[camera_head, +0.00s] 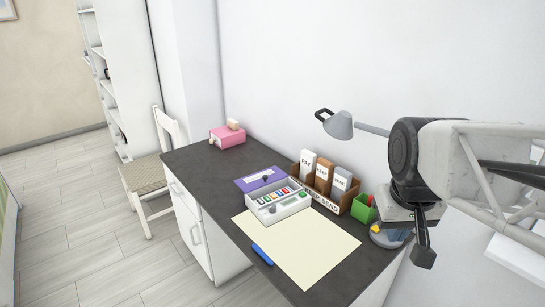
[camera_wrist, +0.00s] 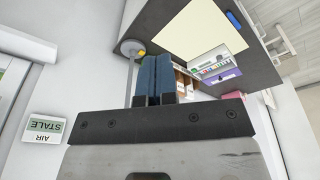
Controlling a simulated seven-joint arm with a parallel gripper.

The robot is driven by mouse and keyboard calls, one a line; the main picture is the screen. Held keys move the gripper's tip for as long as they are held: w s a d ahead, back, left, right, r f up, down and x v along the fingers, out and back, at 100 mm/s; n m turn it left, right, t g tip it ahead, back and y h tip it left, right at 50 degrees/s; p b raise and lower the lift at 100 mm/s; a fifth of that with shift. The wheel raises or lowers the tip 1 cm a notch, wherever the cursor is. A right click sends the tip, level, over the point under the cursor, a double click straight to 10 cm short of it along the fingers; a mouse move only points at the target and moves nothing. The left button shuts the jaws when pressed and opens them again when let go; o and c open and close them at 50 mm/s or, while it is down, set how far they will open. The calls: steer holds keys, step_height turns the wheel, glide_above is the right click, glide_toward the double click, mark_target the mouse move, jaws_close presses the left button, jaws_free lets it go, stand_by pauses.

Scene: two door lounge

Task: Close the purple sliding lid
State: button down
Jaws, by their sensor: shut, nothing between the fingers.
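The lid also shows in the wrist view (camera_wrist: 226,78), beyond the box (camera_wrist: 209,63). My gripper (camera_head: 424,256) is over the right end of the desk, well apart from the lid. Its two blue fingers (camera_wrist: 153,72) are together with nothing between them.
A cream sheet (camera_head: 310,250) and a blue marker (camera_head: 262,254) lie in front of the box. A wooden sorter (camera_head: 325,187) with cards, a green cup (camera_head: 362,208) and a grey lamp (camera_head: 340,126) stand along the wall. A pink box (camera_head: 227,137) sits at the far left end.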

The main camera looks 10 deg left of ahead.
mark_target(262, 180)
steer(key=w+a+r+n+g, duration=0.15)
steer(key=w+a, duration=0.35)
steer(key=w, duration=0.8)
steer(key=w+a+n+h, duration=0.1)
steer(key=w+a+n, duration=0.3)
steer(key=w, duration=0.9)
steer(key=w+a+r+n+g, duration=0.1)
steer(key=w+a, duration=0.5)
steer(key=w, duration=0.8)
steer(key=w+a+f+n+g+h, duration=0.1)
steer(key=w+a+f+n, duration=0.5)
steer(key=w+a+f, duration=1.6)
steer(key=w+a+h, duration=0.1)
steer(key=w+a, duration=0.2)
steer(key=shift+f, duration=0.3)
steer(key=shift+f, duration=0.1)
